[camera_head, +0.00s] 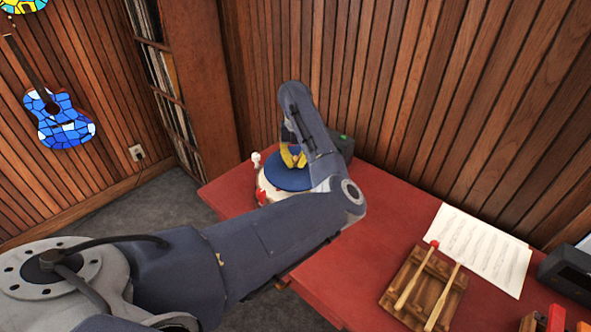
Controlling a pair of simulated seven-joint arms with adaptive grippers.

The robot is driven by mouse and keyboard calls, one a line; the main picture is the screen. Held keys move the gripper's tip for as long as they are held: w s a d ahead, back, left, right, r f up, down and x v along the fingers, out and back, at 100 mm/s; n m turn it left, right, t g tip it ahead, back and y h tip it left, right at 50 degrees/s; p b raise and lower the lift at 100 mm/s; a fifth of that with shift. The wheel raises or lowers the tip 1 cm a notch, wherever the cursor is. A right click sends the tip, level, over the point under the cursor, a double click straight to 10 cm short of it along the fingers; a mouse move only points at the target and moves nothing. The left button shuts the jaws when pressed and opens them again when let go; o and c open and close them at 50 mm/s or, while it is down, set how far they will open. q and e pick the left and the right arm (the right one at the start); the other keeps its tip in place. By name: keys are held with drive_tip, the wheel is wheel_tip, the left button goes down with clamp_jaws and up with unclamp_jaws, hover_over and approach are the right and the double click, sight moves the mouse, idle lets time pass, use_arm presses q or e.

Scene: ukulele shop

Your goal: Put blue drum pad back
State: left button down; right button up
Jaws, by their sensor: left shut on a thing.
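The blue drum pad (281,180) is a round blue disc at the far left end of the red table. It lies over a white round base with red parts (262,192); I cannot tell if it is fully seated or slightly above it. My left gripper (294,162), with yellow fingers, reaches down over the pad and is shut on it, near its back middle. My left forearm hides the pad's right side. My right gripper is not in view.
The red table (372,215) has bare room in its middle. A wooden rack with mallets (424,288), sheet music (478,248) and a dark box (567,274) are at the right. A small white knob (256,160) stands beside the base. A slatted wall rises behind.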

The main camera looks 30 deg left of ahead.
sight(295, 169)
use_arm(q)
drive_tip(key=shift+f, duration=1.75)
drive_tip(key=c, duration=1.5)
unclamp_jaws()
drive_tip(key=shift+o, duration=0.2)
wheel_tip(295, 169, up, 12)
